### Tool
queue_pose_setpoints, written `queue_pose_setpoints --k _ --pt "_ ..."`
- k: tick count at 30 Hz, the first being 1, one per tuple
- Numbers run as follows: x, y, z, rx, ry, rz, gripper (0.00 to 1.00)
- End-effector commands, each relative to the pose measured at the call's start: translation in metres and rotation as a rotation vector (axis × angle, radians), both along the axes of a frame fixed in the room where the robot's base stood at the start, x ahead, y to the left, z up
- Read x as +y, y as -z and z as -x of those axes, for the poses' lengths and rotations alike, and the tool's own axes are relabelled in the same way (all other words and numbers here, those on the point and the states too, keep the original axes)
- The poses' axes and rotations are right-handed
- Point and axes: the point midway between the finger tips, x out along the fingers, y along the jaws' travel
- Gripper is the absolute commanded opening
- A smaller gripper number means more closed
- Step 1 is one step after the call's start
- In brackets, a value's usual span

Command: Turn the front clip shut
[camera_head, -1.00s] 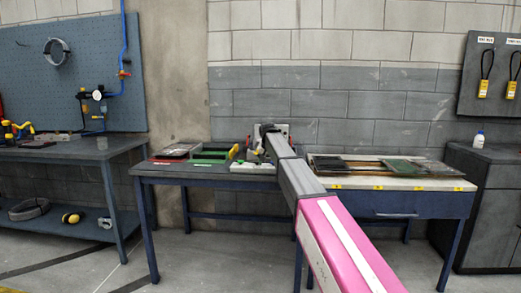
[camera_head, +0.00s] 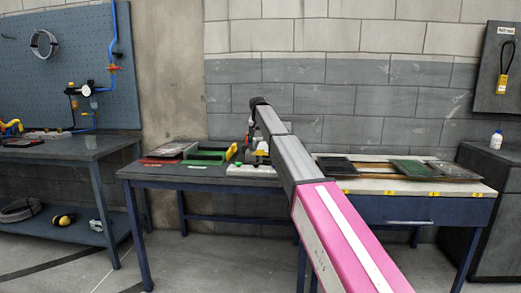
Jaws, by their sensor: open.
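My arm reaches from the lower right over the middle table, and its wrist bends down at the far end. My gripper (camera_head: 251,145) hangs at that end, small and dark, over the left part of the table. It is open. Just below and beside it is a pale block with a green edge (camera_head: 250,171), with a small yellow part (camera_head: 262,154) behind it. The front clip cannot be made out at this size. My arm covers part of the area to the right of the gripper.
A green tray (camera_head: 207,156) and a stack of flat panels (camera_head: 172,149) lie left of the block. Dark and green panels (camera_head: 413,169) lie on the pale bench top (camera_head: 375,186) to the right. A block wall stands close behind.

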Motion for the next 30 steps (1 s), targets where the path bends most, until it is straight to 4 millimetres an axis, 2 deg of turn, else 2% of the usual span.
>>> queue_pose_setpoints --k 9,15,21,30 --pt "-0.001 0.051 -0.022 0.001 0.000 0.000 0.77" --pt "-0.001 0.077 -0.032 0.001 0.000 0.000 0.77" --pt "-0.002 0.089 -0.037 0.000 0.000 0.000 0.77" --pt "-0.002 0.090 -0.037 0.000 0.000 0.000 0.77"
